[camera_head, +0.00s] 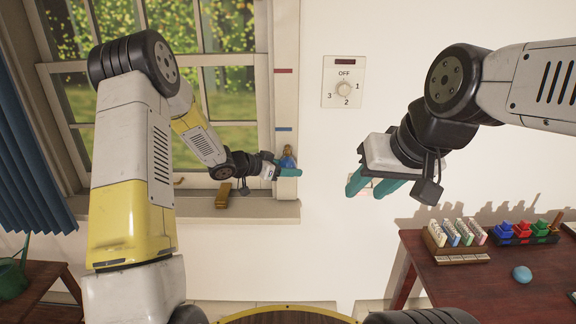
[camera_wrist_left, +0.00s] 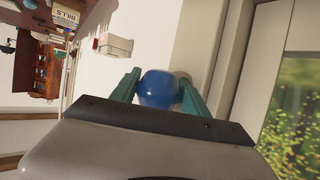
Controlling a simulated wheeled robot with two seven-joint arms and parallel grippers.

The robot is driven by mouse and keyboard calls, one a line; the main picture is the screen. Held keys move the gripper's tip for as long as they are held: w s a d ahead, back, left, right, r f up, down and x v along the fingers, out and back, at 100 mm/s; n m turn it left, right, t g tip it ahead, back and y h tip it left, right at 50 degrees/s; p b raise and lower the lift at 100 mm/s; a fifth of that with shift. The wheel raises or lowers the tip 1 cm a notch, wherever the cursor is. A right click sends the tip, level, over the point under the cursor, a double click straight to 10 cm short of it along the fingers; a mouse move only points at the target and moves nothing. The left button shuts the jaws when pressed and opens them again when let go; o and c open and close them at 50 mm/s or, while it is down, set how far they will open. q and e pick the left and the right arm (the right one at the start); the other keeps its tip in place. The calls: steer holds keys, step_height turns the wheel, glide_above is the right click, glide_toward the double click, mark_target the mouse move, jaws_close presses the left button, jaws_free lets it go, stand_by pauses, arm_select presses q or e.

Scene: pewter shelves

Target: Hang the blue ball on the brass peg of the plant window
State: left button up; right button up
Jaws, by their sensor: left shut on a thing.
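The blue ball (camera_wrist_left: 158,88) sits between the two teal fingers of my left gripper (camera_wrist_left: 160,92) in the left wrist view. In the head view, my left gripper (camera_head: 284,171) is shut on the blue ball (camera_head: 288,160) beside the right side of the window frame (camera_head: 286,95), just above the sill. A rounded grey thing (camera_wrist_left: 183,77) shows just behind the ball. My right gripper (camera_head: 374,186) is empty in front of the white wall, its teal fingers apart.
A brass-coloured piece (camera_head: 223,194) stands on the window sill (camera_head: 255,210). A dial plate (camera_head: 343,82) is on the wall. The red-brown table (camera_head: 475,285) at right bears coloured racks and a light blue lump (camera_head: 522,274). A blue curtain (camera_head: 30,150) hangs at left.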

stand_by(0.3)
arm_select(q)
steer(key=o, duration=1.5)
steer(key=shift+a, duration=0.1)
